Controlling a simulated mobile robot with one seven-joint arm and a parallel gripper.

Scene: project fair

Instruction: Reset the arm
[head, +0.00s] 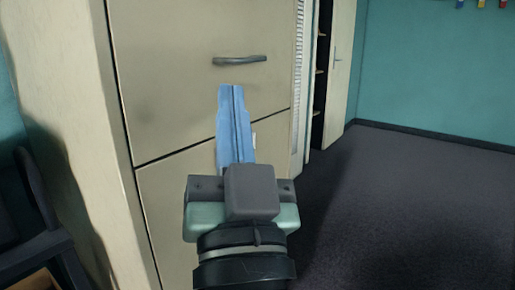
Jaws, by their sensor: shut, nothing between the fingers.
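My gripper (231,90) is in the middle of the head view, with its two blue fingers pressed together and pointing up in the picture. The fingers are shut and hold nothing. They show in front of a beige drawer cabinet (170,60), below its dark bar handle (239,60). I cannot tell from this one view how far the fingertips are from the cabinet front. The gripper and wrist hide part of the lower drawer front (165,210).
A dark chair (45,215) stands at the lower left. An open tall cabinet with shelves (322,75) and a pale door (343,75) is behind to the right. Dark carpet (420,210) is clear on the right, up to the teal wall (435,70).

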